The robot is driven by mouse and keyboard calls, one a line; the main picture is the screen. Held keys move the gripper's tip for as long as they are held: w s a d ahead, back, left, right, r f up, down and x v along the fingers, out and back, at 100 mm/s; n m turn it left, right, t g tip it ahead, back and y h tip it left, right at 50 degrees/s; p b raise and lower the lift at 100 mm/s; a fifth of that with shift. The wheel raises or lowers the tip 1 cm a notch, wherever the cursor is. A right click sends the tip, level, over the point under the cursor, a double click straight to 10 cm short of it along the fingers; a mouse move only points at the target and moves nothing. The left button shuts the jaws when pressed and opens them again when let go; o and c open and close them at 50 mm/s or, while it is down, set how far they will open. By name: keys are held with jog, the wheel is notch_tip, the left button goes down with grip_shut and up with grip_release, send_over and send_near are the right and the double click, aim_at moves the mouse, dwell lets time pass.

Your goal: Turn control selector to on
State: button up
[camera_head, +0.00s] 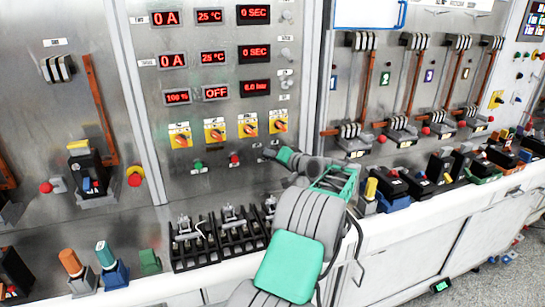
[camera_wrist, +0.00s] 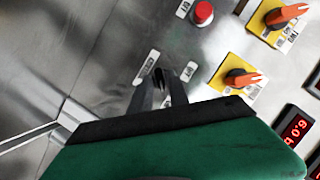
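The control panel carries a row of yellow square selectors with orange knobs. The rightmost one (camera_head: 279,122) is just above my gripper (camera_head: 268,152), and two of them show in the wrist view, the nearer one (camera_wrist: 240,78) right of my fingers. My gripper (camera_wrist: 160,82) points at the panel, in the lower row to the right of a red button (camera_head: 235,159). A small dark form is between the close-set fingertips, with a label on each side. It may be the control selector's knob; its lettering, its position and any contact are not clear.
A green button (camera_head: 198,165) is further left in the lower row. Red displays (camera_head: 215,92) are above the selectors. More switchgear (camera_head: 440,165) lines the counter to the right.

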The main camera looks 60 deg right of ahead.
jog(key=shift+o, duration=1)
jog(key=b+v, duration=0.2)
jog(key=v, duration=0.5)
jog(key=shift+s+a+r, duration=0.15)
jog(key=shift+s+a, duration=0.05)
jog(key=shift+s, duration=0.15)
